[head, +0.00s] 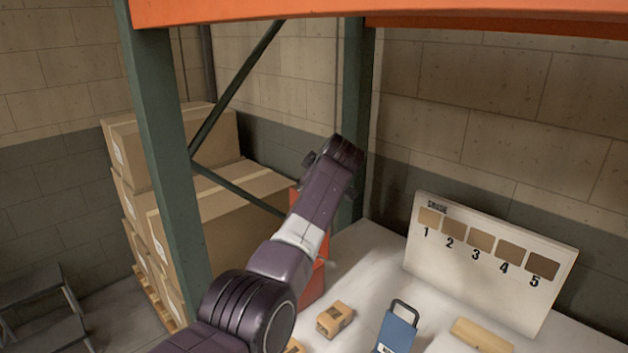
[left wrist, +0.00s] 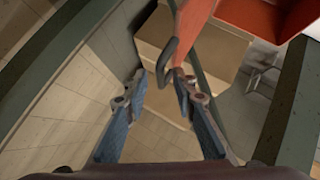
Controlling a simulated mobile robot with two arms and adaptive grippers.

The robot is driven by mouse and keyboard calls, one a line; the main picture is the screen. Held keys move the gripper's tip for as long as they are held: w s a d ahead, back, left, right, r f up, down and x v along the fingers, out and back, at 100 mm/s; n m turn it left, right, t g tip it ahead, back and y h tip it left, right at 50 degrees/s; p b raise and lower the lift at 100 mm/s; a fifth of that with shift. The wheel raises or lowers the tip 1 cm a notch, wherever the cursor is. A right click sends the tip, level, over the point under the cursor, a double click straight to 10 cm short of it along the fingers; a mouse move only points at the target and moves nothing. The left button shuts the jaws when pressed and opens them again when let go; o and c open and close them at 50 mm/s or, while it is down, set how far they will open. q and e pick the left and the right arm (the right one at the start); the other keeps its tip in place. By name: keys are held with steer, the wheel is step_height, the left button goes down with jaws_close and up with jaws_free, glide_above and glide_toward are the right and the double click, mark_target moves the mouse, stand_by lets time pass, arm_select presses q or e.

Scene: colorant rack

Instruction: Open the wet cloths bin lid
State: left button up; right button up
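The wet cloths bin is a red-orange box (head: 314,287), mostly hidden behind my left arm in the head view. In the left wrist view its red-orange body (left wrist: 258,22) is at the top, with a narrow red-orange panel (left wrist: 192,25) that looks like the lid seen nearly edge-on. How far the lid is open is unclear. A dark looped handle (left wrist: 166,62) shows by this panel. My left gripper (left wrist: 158,88) is open, its blue fingers on either side of the handle's lower end. I cannot tell whether they touch it. My right gripper is out of view.
Green rack posts (head: 164,150) and a diagonal brace stand close to my left arm. Stacked cardboard boxes (head: 225,220) are behind. The white bench (head: 365,262) holds small tan boxes (head: 335,319), a blue item (head: 396,332) and a numbered shade board (head: 440,255).

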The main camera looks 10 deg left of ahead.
arm_select(q)
steer(key=v, duration=0.5)
steer(key=shift+s, duration=0.1)
steer(key=shift+a, duration=0.1)
stand_by(0.3)
